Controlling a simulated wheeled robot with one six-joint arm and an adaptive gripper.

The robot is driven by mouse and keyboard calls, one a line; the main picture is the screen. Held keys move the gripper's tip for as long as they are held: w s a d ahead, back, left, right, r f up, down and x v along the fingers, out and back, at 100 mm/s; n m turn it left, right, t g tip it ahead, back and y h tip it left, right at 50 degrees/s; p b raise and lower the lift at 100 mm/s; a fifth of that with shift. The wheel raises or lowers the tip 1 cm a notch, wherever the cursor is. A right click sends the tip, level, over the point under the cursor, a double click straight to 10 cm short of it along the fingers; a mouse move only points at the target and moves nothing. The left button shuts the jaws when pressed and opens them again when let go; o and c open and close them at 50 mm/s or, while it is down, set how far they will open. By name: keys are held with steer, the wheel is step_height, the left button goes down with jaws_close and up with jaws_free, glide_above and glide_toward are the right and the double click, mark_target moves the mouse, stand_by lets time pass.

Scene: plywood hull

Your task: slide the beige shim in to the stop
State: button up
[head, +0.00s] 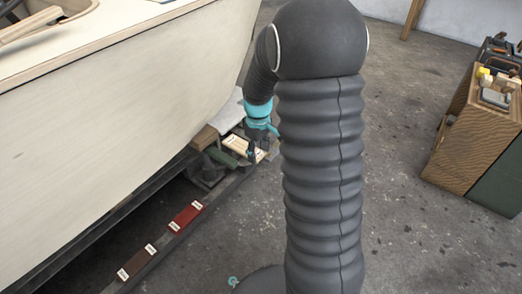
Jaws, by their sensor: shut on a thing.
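The beige shim (238,146) shows at the middle of the head view, low beside the hull, with its long side slanting down to the right. My gripper (255,153) is at the shim's right part, pointing down, and is shut on it. The fingers cover some of the shim. The pale plywood hull (130,120) fills the upper left. Dark blocks (208,172) and a green piece (222,157) lie just left of the shim. The stop cannot be made out, nor the shim's gap to it.
A red block (186,216) and a dark brown block (137,262), both with white labels, lie along the dark rail (215,196) below the hull. A brown block (204,137) is beside the hull. A wooden cabinet (470,135) stands at right. The floor between is clear.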

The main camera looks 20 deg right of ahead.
mark_target(218, 153)
steer(key=w+a+f+b, duration=0.1)
steer(key=w+a+f, duration=0.2)
steer(key=a+f, duration=0.2)
steer(key=shift+w+a+f+b, duration=0.15)
steer(key=shift+w+f+b, duration=0.15)
steer(key=shift+f, duration=0.15)
stand_by(1.2)
steer(key=shift+w, duration=0.1)
steer(key=shift+w+a+p, duration=0.4)
steer(key=shift+w+a, duration=0.45)
steer(key=shift+w, duration=0.6)
steer(key=shift+w+a+p, duration=0.45)
steer(key=shift+w+a, duration=0.4)
steer(key=shift+w, duration=0.65)
steer(key=shift+w+a+p, duration=0.4)
steer(key=shift+w+a, duration=0.45)
steer(key=shift+w, duration=0.6)
steer(key=o, duration=1.3)
steer(key=shift+r, duration=0.1)
steer(key=shift+s+d+r+p, duration=0.15)
steer(key=shift+s+r+p, duration=0.15)
steer(key=shift+r+p, duration=0.35)
steer(key=shift+s+d+r+p, duration=0.2)
steer(key=shift+s+r+p, duration=0.15)
steer(key=shift+r, duration=0.65)
steer(key=shift+s+d+r+p, duration=0.15)
steer(key=shift+s+r+p, duration=0.1)
steer(key=shift+r+p, duration=0.4)
steer(key=shift+r, duration=0.1)
